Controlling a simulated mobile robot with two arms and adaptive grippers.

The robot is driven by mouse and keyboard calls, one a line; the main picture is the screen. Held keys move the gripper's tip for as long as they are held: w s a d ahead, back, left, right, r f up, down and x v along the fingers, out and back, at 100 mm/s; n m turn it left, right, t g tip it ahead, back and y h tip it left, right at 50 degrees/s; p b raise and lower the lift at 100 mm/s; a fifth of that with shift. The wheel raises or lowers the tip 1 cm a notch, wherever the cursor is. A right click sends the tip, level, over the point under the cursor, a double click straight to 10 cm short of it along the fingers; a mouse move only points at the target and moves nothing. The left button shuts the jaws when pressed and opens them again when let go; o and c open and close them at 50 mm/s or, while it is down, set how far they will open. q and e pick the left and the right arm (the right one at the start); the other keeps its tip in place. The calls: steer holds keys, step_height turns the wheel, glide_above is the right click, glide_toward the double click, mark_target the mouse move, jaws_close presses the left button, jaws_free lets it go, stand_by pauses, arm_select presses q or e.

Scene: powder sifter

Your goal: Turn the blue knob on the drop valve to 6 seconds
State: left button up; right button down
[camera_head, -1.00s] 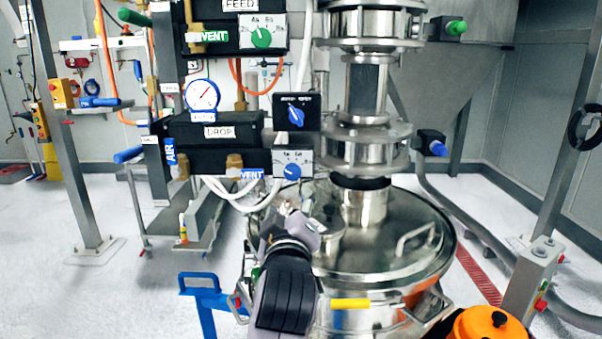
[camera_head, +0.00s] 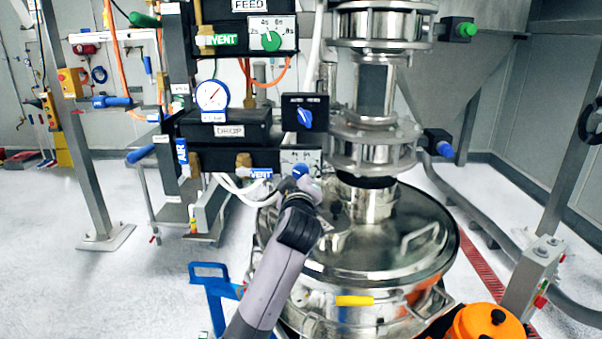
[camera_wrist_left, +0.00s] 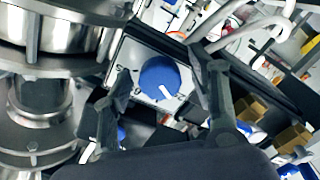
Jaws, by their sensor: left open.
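The blue knob (camera_wrist_left: 159,77) sits on a white dial plate (camera_wrist_left: 126,50) in the left wrist view, its white pointer line facing down and slightly right there. In the head view the knob (camera_head: 300,171) shows just above my left wrist, below the DROP valve box (camera_head: 228,131). The dial's numbers are mostly unreadable. My left gripper (camera_wrist_left: 168,100) is open, with one finger on each side of the knob in the wrist view. I cannot tell whether the fingers touch it. In the head view its fingers are hidden behind my arm. My right gripper is not in view.
A second blue switch (camera_head: 306,119) sits on a black box above. The FEED valve has a green knob (camera_head: 271,40). The steel sifter lid (camera_head: 385,245) lies close to my left arm. White hoses (camera_head: 238,190) hang left of the dial.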

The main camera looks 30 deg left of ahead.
arm_select(q)
steer(key=shift+c, duration=0.5)
steer(key=c, duration=1.1)
